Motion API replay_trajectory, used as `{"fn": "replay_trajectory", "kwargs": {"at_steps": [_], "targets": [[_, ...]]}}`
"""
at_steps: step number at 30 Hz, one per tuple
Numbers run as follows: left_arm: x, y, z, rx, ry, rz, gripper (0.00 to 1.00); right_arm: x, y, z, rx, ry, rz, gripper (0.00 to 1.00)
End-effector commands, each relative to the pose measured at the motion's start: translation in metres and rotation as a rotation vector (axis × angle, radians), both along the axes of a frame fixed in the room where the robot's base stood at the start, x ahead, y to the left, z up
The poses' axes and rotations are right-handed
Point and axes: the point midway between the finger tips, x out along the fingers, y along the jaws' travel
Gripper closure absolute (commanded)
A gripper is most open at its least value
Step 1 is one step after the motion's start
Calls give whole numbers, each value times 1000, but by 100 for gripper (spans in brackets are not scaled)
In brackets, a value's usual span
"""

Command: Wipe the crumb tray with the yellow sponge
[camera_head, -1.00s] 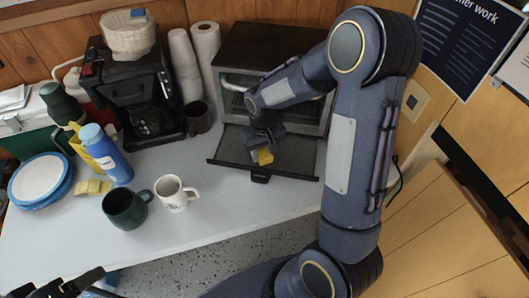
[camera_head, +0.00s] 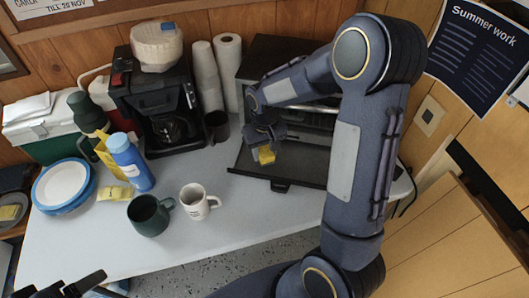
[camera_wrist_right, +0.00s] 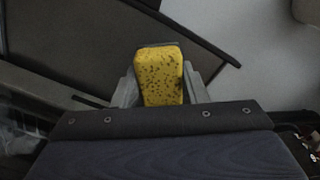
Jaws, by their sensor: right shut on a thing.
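The yellow sponge (camera_head: 265,154) is held in my right gripper (camera_head: 263,146), whose jaws are shut on it. In the right wrist view the sponge (camera_wrist_right: 160,77) is speckled with dark spots and sits between the two fingers (camera_wrist_right: 160,90). The dark crumb tray (camera_head: 310,163) is pulled out from the toaster oven. The sponge is over the tray's left part; I cannot tell whether it touches the surface. My forearm hides part of the oven and the tray's right end. My left gripper (camera_head: 60,288) is at the bottom left edge, partly cut off.
The toaster oven (camera_head: 262,62) stands at the back. The counter in front of the tray is clear.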

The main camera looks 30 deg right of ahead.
Motion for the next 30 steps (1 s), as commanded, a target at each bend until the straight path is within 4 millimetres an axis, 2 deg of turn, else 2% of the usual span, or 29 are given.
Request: {"fn": "replay_trajectory", "kwargs": {"at_steps": [1,12,29,30], "targets": [[0,0,8,0,0,0,27,1,0,9,0,-1,0,89],[0,0,31,0,0,0,27,2,-3,39,0,-1,0,89],[0,0,31,0,0,0,27,3,-3,40,0,0,1,89],[0,0,31,0,0,0,32,3,-2,40,0,0,2,89]]}}
